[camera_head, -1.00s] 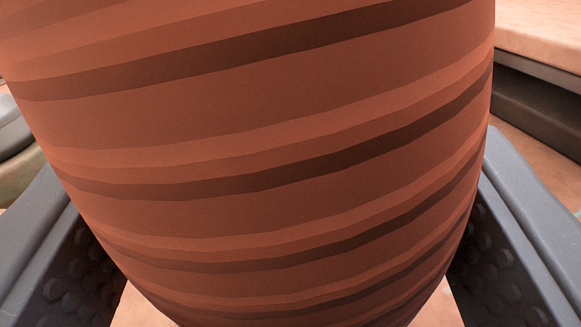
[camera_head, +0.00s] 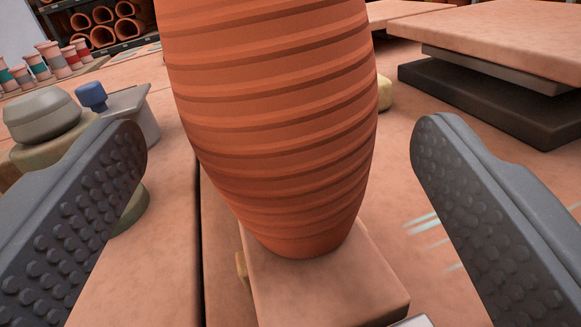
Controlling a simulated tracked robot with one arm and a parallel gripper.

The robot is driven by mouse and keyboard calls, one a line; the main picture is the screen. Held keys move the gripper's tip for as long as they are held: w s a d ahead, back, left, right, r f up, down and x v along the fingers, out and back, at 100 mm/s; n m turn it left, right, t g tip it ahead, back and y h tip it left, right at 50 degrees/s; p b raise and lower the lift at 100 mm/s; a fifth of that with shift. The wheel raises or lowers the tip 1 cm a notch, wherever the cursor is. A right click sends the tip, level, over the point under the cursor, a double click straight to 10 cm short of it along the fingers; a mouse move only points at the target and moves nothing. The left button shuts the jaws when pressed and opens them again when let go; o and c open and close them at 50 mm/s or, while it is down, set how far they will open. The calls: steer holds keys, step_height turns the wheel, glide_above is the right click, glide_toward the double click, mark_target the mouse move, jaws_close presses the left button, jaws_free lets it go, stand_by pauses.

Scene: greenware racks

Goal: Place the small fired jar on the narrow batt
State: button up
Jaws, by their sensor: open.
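The jar (camera_head: 275,120) is terracotta with ribbed bands. It stands upright on a narrow pale clay-coloured block, which looks like the narrow batt (camera_head: 330,285). Its top is cut off by the upper edge of the picture. My gripper (camera_head: 280,150) is open, with one dark studded finger on each side of the jar. Clear gaps show between both fingers and the jar, and the jar stands beyond the fingertips.
Stacked slabs (camera_head: 500,60) lie at the right. A grey lidded pot (camera_head: 42,115) and a grey tub with a blue knob (camera_head: 92,97) stand at the left. Small banded jars (camera_head: 50,58) and a rack of clay tubes (camera_head: 105,25) are behind. Bare table shows right of the batt.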

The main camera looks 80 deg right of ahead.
steer(key=a+p, duration=0.1)
steer(key=a, duration=0.6)
steer(key=shift+s+f, duration=0.2)
steer(key=shift+s, duration=0.1)
